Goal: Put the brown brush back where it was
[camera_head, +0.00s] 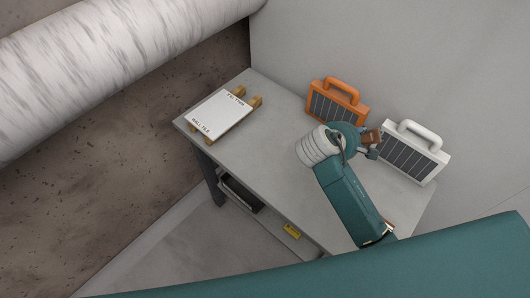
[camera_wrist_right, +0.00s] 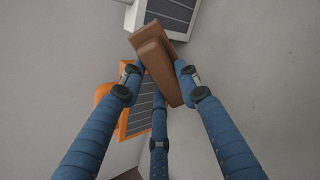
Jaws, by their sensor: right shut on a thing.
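The brown brush (camera_wrist_right: 160,66) is between the fingers of my right gripper (camera_wrist_right: 158,85) in the right wrist view, tilted, with the fingers closed around it. In the head view the brush (camera_head: 371,137) shows as a small brown piece at the gripper (camera_head: 362,145), above the back right of the table and between the orange case and the white case. My left gripper is not in view.
An orange case (camera_head: 337,101) and a white case (camera_head: 413,151), both with dark ribbed fronts, stand along the back of the grey table (camera_head: 265,165). A white lettered board (camera_head: 220,114) lies on wooden blocks at the left. The table's middle is clear.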

